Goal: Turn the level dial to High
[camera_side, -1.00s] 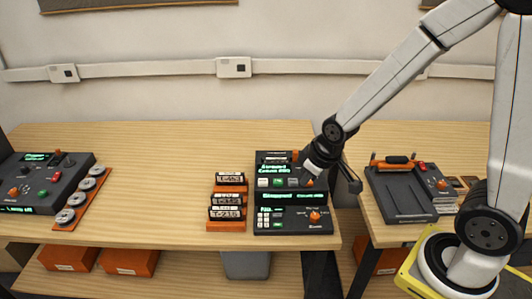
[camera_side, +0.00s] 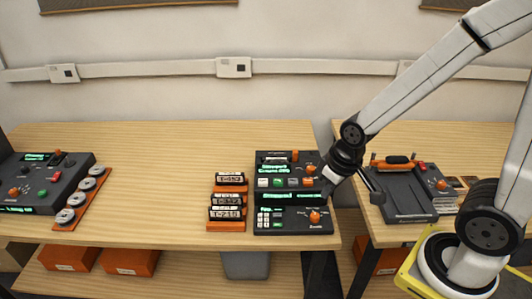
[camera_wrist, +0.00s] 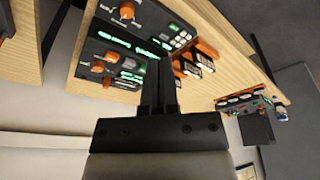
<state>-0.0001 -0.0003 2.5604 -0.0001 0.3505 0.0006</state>
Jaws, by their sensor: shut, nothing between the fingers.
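The dark control unit stands at the right end of the left table, with an upper panel (camera_side: 276,171) and a lower panel (camera_side: 290,226). An orange dial (camera_side: 310,169) is on the upper panel and another orange dial (camera_side: 315,216) on the lower one. Their labels are too small to read, so I cannot tell which is the level dial or its setting. My gripper (camera_side: 328,177) is just right of the upper panel, apart from the dials as far as I can see. In the wrist view my gripper (camera_wrist: 160,65) is shut and empty, with orange dials (camera_wrist: 127,11) beyond it.
A rack of labelled boxes (camera_side: 228,226) stands left of the unit. Another console (camera_side: 45,190) with round discs is at the far left. A black tray device (camera_side: 402,195) sits on the right table, across a gap. The middle of the left table is clear.

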